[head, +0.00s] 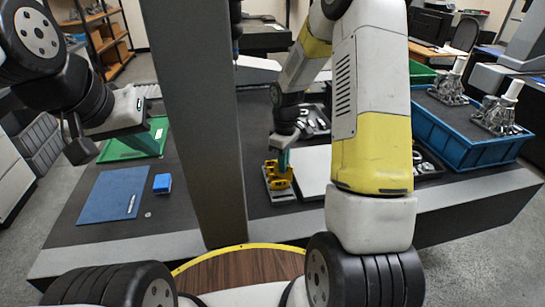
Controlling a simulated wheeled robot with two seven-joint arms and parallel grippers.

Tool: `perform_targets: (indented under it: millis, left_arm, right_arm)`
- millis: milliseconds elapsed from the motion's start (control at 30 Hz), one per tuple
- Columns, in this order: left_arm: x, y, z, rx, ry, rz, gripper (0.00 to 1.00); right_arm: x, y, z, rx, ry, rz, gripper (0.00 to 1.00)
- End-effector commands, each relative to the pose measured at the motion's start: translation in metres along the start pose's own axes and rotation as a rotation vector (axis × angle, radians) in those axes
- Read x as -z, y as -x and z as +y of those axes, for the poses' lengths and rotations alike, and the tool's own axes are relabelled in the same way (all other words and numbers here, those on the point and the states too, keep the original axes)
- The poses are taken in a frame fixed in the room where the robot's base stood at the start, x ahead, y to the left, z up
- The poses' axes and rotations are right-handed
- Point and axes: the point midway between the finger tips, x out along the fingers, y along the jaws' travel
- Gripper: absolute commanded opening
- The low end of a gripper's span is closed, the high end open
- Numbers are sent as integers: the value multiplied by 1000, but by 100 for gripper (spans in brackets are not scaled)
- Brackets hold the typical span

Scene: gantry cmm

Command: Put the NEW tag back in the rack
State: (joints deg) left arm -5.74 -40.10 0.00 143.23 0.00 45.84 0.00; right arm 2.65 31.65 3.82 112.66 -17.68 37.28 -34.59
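I cannot make out a tag lettered NEW or a labelled tag rack. A small yellow fixture (275,178) stands on a grey plate on the table. An upright teal piece (283,161) sits at it, below my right wrist. My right gripper (284,142) points down right over the teal piece. Its fingers are too small and dark to show whether they grip it. My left gripper (98,137) is at the upper left, above the table near the green tray, apart from the fixture. Its fingertips are unclear, and I see nothing held in it.
A blue mat (104,203) and a small blue block (162,184) lie on the left. A green tray (150,143) is behind them. A thick grey post (190,110) divides the view. A blue crate (478,153) with metal parts stands right.

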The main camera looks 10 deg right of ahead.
Motion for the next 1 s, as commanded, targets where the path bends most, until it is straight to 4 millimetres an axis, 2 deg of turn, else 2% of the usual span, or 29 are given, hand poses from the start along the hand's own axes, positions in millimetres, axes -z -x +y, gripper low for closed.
perform_targets:
  millis: [100,200,400,667,900,1000]
  left_arm:
    - [0,0,0,0,0,0,0]
    - [0,0,0,0,0,0,0]
    - [0,0,0,0,0,0,0]
    - [0,0,0,0,0,0,0]
    - [0,0,0,0,0,0,0]
    - [0,0,0,0,0,0,0]
  right_arm:
    - [3,-18,7,0,271,-3,0]
    - [5,-29,11,-1,466,-5,0]
    - [7,-42,17,-4,697,-8,0]
    - [7,-51,18,-5,745,-9,0]
    - [7,-67,18,-4,743,-9,0]
    - [7,-67,18,-6,743,-8,0]
